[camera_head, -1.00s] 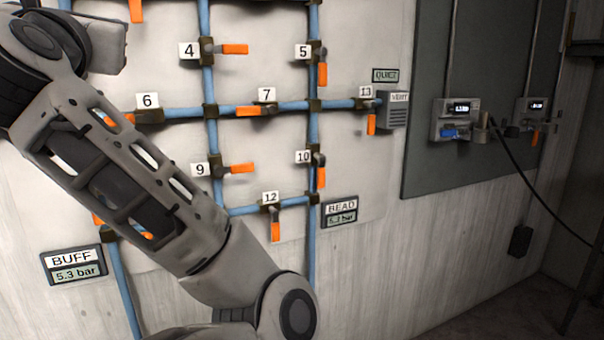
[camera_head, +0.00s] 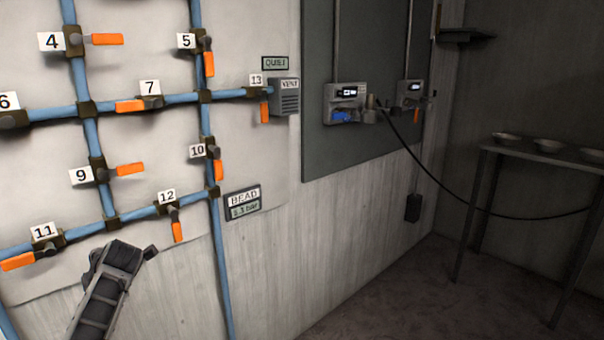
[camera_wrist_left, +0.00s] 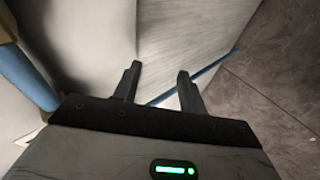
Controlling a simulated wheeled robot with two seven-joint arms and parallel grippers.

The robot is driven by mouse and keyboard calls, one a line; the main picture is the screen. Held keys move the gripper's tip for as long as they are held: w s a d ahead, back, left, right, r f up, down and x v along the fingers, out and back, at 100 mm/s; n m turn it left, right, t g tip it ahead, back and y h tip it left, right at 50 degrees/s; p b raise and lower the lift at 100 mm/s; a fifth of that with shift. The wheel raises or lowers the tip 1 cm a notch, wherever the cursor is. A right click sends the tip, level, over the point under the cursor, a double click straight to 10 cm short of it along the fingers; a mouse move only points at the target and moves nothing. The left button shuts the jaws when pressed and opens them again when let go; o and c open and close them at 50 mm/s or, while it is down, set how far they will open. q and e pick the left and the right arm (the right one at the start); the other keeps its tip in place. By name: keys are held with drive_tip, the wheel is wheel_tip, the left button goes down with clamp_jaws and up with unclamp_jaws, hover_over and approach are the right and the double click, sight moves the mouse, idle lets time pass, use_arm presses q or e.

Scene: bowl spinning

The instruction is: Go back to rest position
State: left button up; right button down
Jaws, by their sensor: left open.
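My left gripper (camera_wrist_left: 158,72) is open in the left wrist view, with two dark fingers apart and nothing between them. Beyond the fingers are a pale wall surface and a grey floor (camera_wrist_left: 285,60). In the head view, part of my arm shows at the lower left, in front of the wall; I cannot make out gripper fingers there. My right gripper is in neither view.
Blue pipes (camera_head: 206,125) with numbered orange-handled valves cover the left wall. A dark panel (camera_head: 355,35) carries two small devices. A black cable (camera_head: 445,192) hangs across to a table (camera_head: 540,157) with bowls at the right. Floor before the table is clear.

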use_arm(q)
drive_tip(key=s+a+f+m+g+y, duration=0.1)
drive_tip(key=s+a+f+g, duration=0.1)
drive_tip(key=s+a+f, duration=0.35)
drive_tip(key=s+a+f+m+g, duration=0.25)
drive_tip(key=s+f, duration=0.35)
drive_tip(key=f, duration=0.4)
drive_tip(key=w+d+m+t+h, duration=0.3)
drive_tip(key=w+d+m+t, duration=0.3)
drive_tip(key=m, duration=0.5)
drive_tip(key=w+d+m+t+h, duration=0.3)
drive_tip(key=w+m, duration=0.4)
drive_tip(key=m, duration=0.5)
drive_tip(key=s+d+f+m+t+h, duration=0.1)
drive_tip(key=s+d+h, duration=0.1)
drive_tip(key=s+d, duration=0.8)
drive_tip(key=s+d+f+m+h, duration=0.2)
drive_tip(key=s+d+h, duration=0.1)
drive_tip(key=s+d, duration=0.75)
drive_tip(key=s+d+r+h+p, duration=0.1)
drive_tip(key=s+d+r+p, duration=0.5)
drive_tip(key=s+r, duration=0.5)
drive_tip(key=shift+s+d+r+n+h+p, duration=0.35)
drive_tip(key=shift+d+r, duration=0.55)
drive_tip(key=shift+d, duration=0.35)
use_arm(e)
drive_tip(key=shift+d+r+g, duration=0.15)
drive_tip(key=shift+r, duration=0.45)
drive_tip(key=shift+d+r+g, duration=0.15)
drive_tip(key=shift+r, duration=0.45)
